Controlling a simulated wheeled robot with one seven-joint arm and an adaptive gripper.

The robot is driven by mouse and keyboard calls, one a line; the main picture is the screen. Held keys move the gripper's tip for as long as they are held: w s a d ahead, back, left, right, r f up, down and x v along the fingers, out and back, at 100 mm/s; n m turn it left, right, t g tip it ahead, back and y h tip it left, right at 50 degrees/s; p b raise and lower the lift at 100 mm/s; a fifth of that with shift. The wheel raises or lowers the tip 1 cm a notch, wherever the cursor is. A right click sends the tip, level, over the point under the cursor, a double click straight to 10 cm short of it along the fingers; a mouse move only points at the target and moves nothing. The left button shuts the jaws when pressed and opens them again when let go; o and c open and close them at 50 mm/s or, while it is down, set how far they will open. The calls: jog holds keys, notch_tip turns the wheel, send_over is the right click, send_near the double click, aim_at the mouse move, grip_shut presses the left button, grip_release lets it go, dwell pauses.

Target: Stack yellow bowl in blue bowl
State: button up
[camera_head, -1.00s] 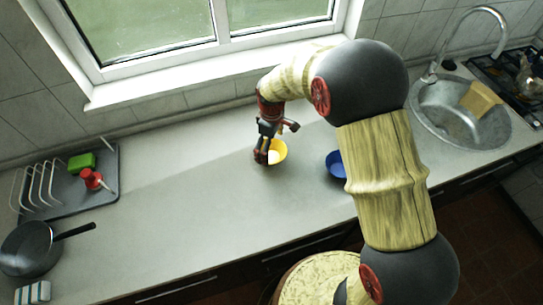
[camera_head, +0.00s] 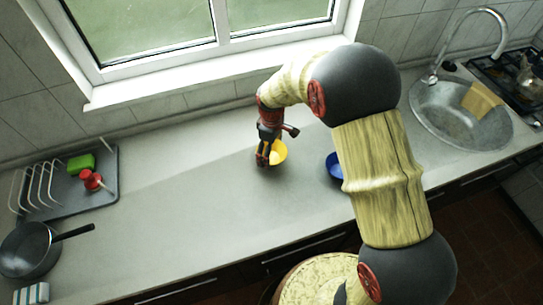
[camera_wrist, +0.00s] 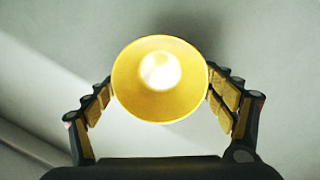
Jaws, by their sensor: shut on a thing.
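The yellow bowl (camera_head: 280,151) stands on the counter left of the blue bowl, or very near its surface; I cannot tell whether it is lifted. In the wrist view the yellow bowl (camera_wrist: 160,105) lies open side to the camera between the two fingers. My gripper (camera_wrist: 160,88) is shut on it, with the finger pads against its opposite sides. In the head view my gripper (camera_head: 266,155) partly covers the bowl's left side. The blue bowl (camera_head: 333,165) sits on the counter to the right, partly hidden behind my arm, and looks empty where visible.
A dish rack tray (camera_head: 110,185) with a green sponge (camera_head: 81,163) and a red-topped item (camera_head: 91,180) stands at the left. A black pan (camera_head: 28,250) lies at the front left. A sink (camera_head: 450,125) is at the right. The counter left of the yellow bowl is clear.

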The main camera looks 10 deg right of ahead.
jog(key=c, duration=0.4)
jog(key=shift+r, duration=0.1)
jog(key=shift+c, duration=0.2)
